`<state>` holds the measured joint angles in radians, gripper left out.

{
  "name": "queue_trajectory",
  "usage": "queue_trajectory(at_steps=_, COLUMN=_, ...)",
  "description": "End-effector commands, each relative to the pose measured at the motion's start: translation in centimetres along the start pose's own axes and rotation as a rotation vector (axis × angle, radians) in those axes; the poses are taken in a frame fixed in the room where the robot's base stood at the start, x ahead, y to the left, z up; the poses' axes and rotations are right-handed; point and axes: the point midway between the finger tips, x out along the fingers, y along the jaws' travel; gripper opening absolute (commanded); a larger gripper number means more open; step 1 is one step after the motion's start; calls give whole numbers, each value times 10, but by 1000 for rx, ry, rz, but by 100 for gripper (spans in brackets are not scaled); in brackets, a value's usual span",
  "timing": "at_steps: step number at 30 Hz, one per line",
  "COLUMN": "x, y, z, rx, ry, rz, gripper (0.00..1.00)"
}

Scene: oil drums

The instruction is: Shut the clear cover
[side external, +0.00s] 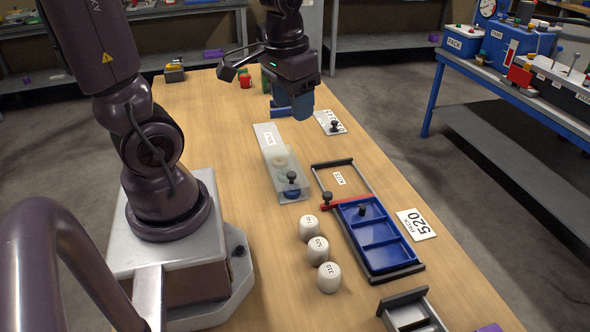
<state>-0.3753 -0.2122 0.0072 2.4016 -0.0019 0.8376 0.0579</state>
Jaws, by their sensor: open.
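A clear cover (289,160) lies over the near part of a long narrow white-based bin (267,133) in the middle of the table. A dark knob (291,176) stands at its near end. Pale round things and a blue one show through it, blurred. My gripper (291,109) is open and empty, with blue fingers pointing down. It hangs above the table near the far end of the bin, apart from the cover and knob.
A small dark-framed tray (408,312) is nearer. A 520 card (416,224) lies right.

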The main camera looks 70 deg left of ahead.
Motion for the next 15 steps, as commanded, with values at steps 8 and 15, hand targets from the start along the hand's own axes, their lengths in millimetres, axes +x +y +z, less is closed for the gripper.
queue_trajectory(at_steps=8, x=76, y=-61, z=-16, rx=-89, ry=-167, rz=11, gripper=50)
queue_trajectory(at_steps=15, x=92, y=-73, z=-35, rx=8, ry=-115, rz=4, gripper=50)
